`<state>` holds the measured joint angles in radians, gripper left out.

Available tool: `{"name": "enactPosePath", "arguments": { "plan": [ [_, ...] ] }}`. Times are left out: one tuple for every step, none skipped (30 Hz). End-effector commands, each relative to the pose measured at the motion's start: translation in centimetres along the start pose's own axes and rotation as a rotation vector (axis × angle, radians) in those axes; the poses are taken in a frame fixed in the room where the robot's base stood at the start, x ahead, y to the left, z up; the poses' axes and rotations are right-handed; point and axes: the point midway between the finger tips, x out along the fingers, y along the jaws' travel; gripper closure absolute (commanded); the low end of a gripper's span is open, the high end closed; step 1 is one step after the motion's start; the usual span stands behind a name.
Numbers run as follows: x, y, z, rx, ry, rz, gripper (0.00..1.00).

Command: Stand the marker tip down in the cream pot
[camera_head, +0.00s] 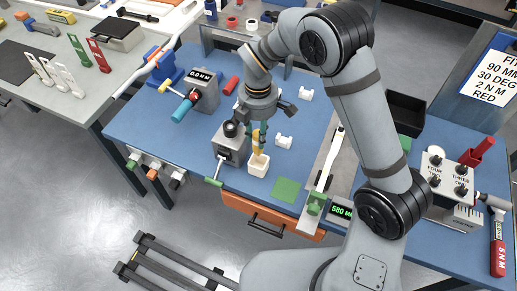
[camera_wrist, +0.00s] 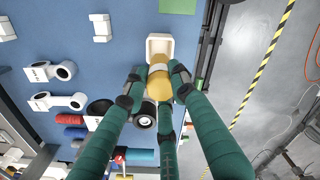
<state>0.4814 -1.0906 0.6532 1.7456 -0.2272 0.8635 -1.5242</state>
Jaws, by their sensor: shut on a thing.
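The cream pot (camera_head: 258,166) stands on the blue bench mat near its front edge. In the wrist view the cream pot (camera_wrist: 160,40) is at the top centre, with its square opening partly visible. My gripper (camera_head: 257,136), with teal fingers, is shut on the yellow marker (camera_head: 258,147), just above the pot. In the wrist view my gripper (camera_wrist: 158,84) holds the yellow marker (camera_wrist: 158,89), which overlaps the pot's near edge. The marker looks roughly upright, lower end at the pot's rim. I cannot tell whether that end is inside the pot; its tip is hidden.
A grey block with a black knob (camera_head: 231,143) stands close left of the pot. A green square (camera_head: 287,190) lies to the right, and white brackets (camera_head: 284,141) lie behind it. A grey rail fixture (camera_head: 325,165) stands farther right. The mat between pot and green square is clear.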

Motion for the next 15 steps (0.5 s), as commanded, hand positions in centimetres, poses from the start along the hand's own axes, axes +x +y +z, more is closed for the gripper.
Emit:
{"name": "enactPosePath", "arguments": {
  "plan": [
    [0.9,-0.2,0.1,0.0,-0.002,-0.007,1.0],
    [1.5,-0.3,0.1,0.0,-0.002,-0.008,1.0],
    [2.2,-0.2,0.1,0.002,-0.002,-0.008,1.0],
    [2.7,-0.2,0.1,0.001,-0.001,-0.006,1.0],
    [3.1,-0.2,0.1,0.001,-0.001,-0.006,1.0],
    [3.6,-0.1,0.1,0.001,-0.001,-0.004,1.0],
    [3.9,-0.1,0.0,0.001,-0.001,-0.004,1.0],
    [4.1,-0.1,0.0,0.001,-0.001,-0.003,1.0],
    [4.4,-0.1,0.0,0.001,-0.001,-0.002,1.0],
    [4.8,-0.1,0.0,0.002,-0.001,-0.003,1.0],
    [5.1,-0.1,0.1,0.002,-0.001,-0.004,1.0],
    [5.7,-0.2,0.1,0.003,-0.001,-0.005,1.0],
    [6.2,-0.2,0.1,0.002,-0.001,-0.006,1.0],
    [6.6,-0.2,0.0,0.001,-0.001,-0.006,1.0],
    [7.1,-0.2,0.0,0.001,-0.001,-0.005,1.0]
  ]
}}
